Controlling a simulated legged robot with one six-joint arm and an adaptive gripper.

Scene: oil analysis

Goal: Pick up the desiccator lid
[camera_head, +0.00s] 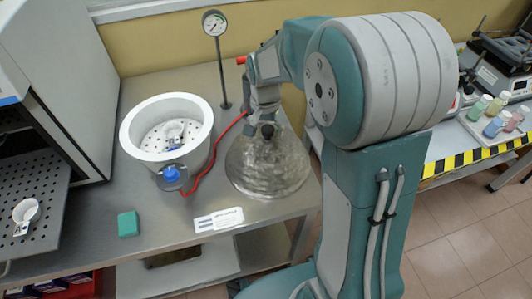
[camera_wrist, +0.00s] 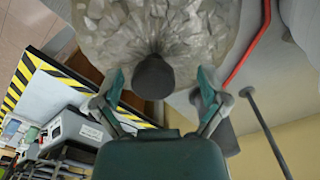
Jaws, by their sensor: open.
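The desiccator lid (camera_head: 265,168) is a clear, faceted-looking glass dome with a dark knob on top. It rests on the metal table, right of the white round desiccator base (camera_head: 135,132). In the wrist view, the lid (camera_wrist: 155,25) fills the top middle, and its dark knob (camera_wrist: 153,76) lies between my fingers. My gripper (camera_head: 265,115) is directly above the lid, with its fingers around the knob level. In the wrist view, my gripper (camera_wrist: 161,82) is open, with a visible gap on each side of the knob.
A red hose (camera_head: 212,150) runs beside the lid to the base's blue valve (camera_head: 171,173). A pressure gauge (camera_head: 214,23) stands on a pole behind. A label card (camera_head: 219,220) and green block (camera_head: 128,224) lie in front. A white cabinet (camera_head: 60,60) stands left.

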